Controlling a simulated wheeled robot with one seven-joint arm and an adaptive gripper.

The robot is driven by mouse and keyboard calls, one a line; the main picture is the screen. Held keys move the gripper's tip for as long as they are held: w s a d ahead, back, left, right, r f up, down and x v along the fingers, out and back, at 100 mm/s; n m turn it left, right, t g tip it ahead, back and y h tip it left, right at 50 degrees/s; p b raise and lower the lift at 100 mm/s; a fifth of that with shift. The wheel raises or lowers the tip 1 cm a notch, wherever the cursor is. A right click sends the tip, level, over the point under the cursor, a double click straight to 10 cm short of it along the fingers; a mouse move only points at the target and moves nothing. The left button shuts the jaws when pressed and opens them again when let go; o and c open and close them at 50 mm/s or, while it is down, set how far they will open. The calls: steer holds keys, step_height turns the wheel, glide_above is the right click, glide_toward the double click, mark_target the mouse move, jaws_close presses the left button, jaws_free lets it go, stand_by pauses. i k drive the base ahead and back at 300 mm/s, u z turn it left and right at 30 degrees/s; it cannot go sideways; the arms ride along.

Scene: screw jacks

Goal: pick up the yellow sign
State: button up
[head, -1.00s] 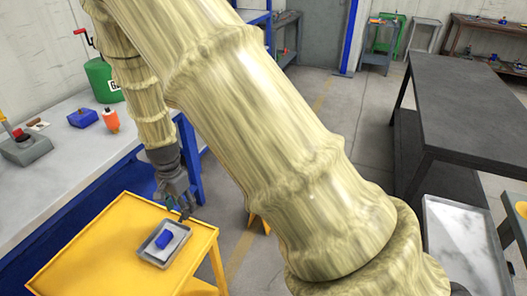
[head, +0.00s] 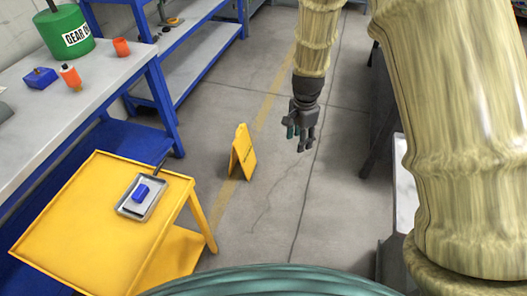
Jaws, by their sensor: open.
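The yellow sign (head: 243,153) is a folding A-shaped floor sign. It stands upright on the grey floor in the middle of the head view, right of the yellow cart. My gripper (head: 301,145) points downward to the right of the sign, apart from it. Its fingers are open with nothing between them. How high it hangs above the floor is hard to tell.
The yellow cart (head: 85,215) at the lower left carries a metal tray (head: 128,209) with a blue block (head: 141,193). A blue-framed workbench (head: 105,80) with a green can (head: 66,32) is behind it. Floor (head: 270,205) around the sign is clear.

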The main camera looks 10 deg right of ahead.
mark_target(242, 149)
steer(key=z, duration=0.5)
steer(key=i, duration=1.8)
steer(key=u, duration=1.4)
